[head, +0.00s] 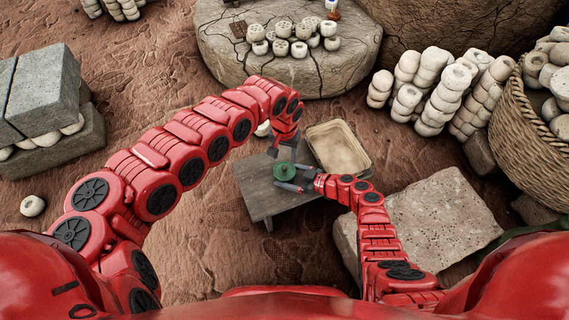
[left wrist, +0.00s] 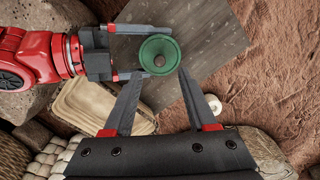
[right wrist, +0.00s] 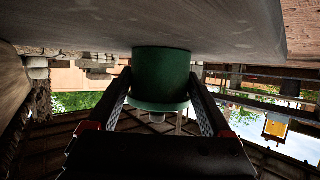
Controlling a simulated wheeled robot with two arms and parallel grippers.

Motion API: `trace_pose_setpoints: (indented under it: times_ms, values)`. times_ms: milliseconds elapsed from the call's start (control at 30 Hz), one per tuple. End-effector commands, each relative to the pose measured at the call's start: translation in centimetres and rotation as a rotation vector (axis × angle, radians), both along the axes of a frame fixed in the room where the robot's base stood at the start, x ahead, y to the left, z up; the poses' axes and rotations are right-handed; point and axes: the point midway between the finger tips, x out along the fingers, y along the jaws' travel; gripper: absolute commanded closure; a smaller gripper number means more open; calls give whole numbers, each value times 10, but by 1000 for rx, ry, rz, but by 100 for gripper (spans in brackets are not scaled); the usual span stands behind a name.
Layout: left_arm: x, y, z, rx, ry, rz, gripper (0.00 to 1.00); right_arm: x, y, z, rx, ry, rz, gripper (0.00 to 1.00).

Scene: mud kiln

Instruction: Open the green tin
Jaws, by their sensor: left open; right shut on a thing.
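The green tin (head: 284,172) stands upright on a low grey table (head: 262,205), with its lid on. A small brown knob shows at the lid's centre in the left wrist view, where the tin (left wrist: 152,46) is seen from above. My right gripper (head: 291,179) is shut on the tin from the side, one finger on each side of its body. The right wrist view shows the tin (right wrist: 160,66) upside down between those fingers. My left gripper (left wrist: 163,74) is open and empty, pointing down above the lid. In the head view my left arm's end partly hides the table.
A shallow tan tray (head: 340,150) lies beside the tin at the right. A flat stone slab (head: 435,220) is right of the table. A round stone (head: 290,75) with pale clay pieces stands behind. The table's front left is clear.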

Motion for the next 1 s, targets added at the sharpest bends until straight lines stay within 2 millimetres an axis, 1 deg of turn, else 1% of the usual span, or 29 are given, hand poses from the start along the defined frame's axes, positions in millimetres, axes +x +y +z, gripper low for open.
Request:
trace_pose_setpoints:
  times_ms: [33, 100, 200, 300, 433, 700, 733, 767, 800, 867, 1000]
  values:
    - [-1, -2, -11, -2, 4, -2, 43, 0, 0, 0, 0, 0, 0, 100]
    - [-2, -2, -25, 0, 5, -1, 43, 0, 0, 0, 0, 0, 0, 100]
    - [-1, -2, -40, -3, 3, -1, 43, 0, 0, 0, 0, 0, 0, 100]
    - [0, -1, -50, -2, 0, -1, 43, 0, 0, 0, 0, 0, 0, 100]
    - [0, -1, -57, -1, 0, -1, 43, 0, 0, 0, 0, 0, 0, 100]
    - [0, 0, -59, 0, -1, -1, 43, 0, 0, 0, 0, 0, 0, 100]
    - [0, 0, -59, 0, -1, -1, 44, 0, 0, 0, 0, 0, 0, 100]
    - [0, 0, -59, 0, -1, -1, 50, 0, 0, 0, 0, 0, 0, 100]
    - [0, 0, -59, 0, -1, -1, 57, 0, 0, 0, 0, 0, 0, 100]
    - [0, 0, -59, 0, 0, -1, 68, 0, 0, 0, 0, 0, 0, 100]
    - [0, 0, -58, 0, -1, -1, 93, 0, 0, 0, 0, 0, 0, 100]
